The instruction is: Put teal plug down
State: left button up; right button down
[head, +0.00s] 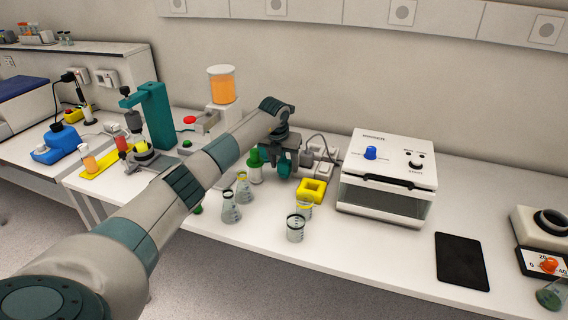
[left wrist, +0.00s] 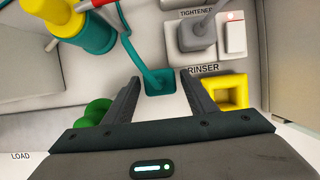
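The teal plug (left wrist: 158,84), with a teal cable running up from it, is at a pale socket plate beside the label RINSER in the left wrist view. Whether it is fully seated cannot be told. My left gripper (left wrist: 160,76) has its two dark fingers spread on either side of the plug, with small gaps showing. In the head view my left gripper (head: 286,165) is low over the bench, and its wrist hides most of the socket area. My right gripper is out of view.
A grey plug (left wrist: 197,32) sits at the TIGHTENER socket beside a white switch. A yellow hollow block (head: 313,190) is close right of my gripper; a green-topped bottle (head: 255,165) is close left. Several glass flasks (head: 231,208) stand in front. A white machine (head: 386,180) is right.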

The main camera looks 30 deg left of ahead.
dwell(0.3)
pick_arm(q)
jog(key=shift+r, duration=0.15)
jog(key=shift+s+r, duration=0.15)
jog(key=shift+r, duration=0.4)
jog(key=b+v, duration=0.3)
jog(key=v, duration=0.8)
jog(key=shift+d+f, duration=0.1)
jog(key=shift+f, duration=0.05)
